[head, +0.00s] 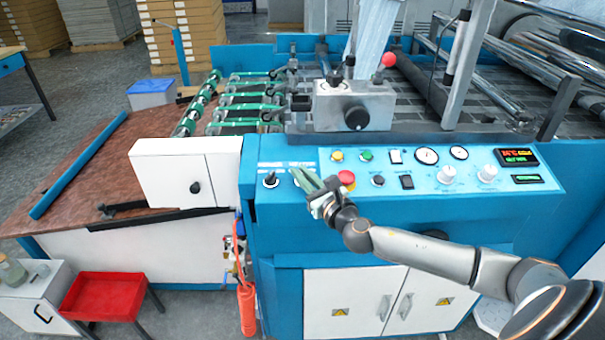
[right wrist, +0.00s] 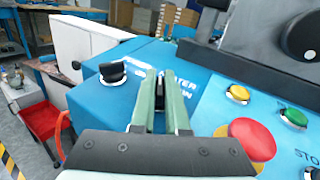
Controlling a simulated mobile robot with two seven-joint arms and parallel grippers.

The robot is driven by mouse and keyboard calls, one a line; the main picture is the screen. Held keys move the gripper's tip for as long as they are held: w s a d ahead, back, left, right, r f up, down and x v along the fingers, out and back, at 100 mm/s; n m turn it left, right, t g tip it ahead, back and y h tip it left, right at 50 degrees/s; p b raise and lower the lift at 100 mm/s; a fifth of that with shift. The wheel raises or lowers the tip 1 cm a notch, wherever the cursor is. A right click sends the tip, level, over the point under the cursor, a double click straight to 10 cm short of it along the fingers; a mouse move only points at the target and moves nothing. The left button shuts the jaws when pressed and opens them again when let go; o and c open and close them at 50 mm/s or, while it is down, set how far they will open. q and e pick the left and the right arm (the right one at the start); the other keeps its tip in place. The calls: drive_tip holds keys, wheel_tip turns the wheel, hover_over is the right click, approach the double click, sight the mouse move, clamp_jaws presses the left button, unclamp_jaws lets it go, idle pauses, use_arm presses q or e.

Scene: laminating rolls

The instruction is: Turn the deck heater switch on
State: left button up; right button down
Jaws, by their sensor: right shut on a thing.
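My right gripper (head: 308,182) reaches in from the right over the blue control panel (head: 400,196) of the laminating machine. In the right wrist view its green fingers (right wrist: 160,90) are shut on a dark switch (right wrist: 159,88), of which only a thin strip shows between them. A partly covered white label ending in "TER", with "ON" below it, lies just right of the fingers. In the head view the gripper hides this switch. Another black rotary knob (head: 270,179) stands to the left, apart from the fingers; it also shows in the right wrist view (right wrist: 112,72). My left gripper is out of view.
A red emergency button (head: 346,178) is close to the right of my gripper. Yellow (head: 337,156) and green (head: 367,155) buttons sit behind it. Gauges, white knobs and a lit display (head: 517,156) are farther right. A white box (head: 187,172) is at left.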

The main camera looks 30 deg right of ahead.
drive_tip(key=shift+a+r+m+h+p, duration=0.1)
drive_tip(key=shift+r+m+h+p, duration=0.05)
drive_tip(key=shift+m+h+p, duration=1.3)
drive_tip(key=m+g+h, duration=0.1)
drive_tip(key=m+h, duration=0.1)
drive_tip(key=h, duration=0.1)
drive_tip(key=shift+h, duration=0.25)
drive_tip(key=m+g+h, duration=0.1)
drive_tip(key=m+h, duration=0.1)
drive_tip(key=shift+m+g+h+p, duration=0.25)
drive_tip(key=shift+g+h+p, duration=0.05)
drive_tip(key=shift+g+p, duration=0.1)
drive_tip(key=m+g+h, duration=0.2)
drive_tip(key=m, duration=0.1)
drive_tip(key=shift+f+h, duration=0.2)
drive_tip(key=shift+h, duration=0.2)
drive_tip(key=shift+m+g+h, duration=1.4)
drive_tip(key=shift+m+g, duration=0.3)
drive_tip(key=shift+g, duration=0.4)
drive_tip(key=shift+r+g, duration=0.1)
drive_tip(key=shift+g, duration=0.2)
drive_tip(key=c, duration=0.9)
unclamp_jaws()
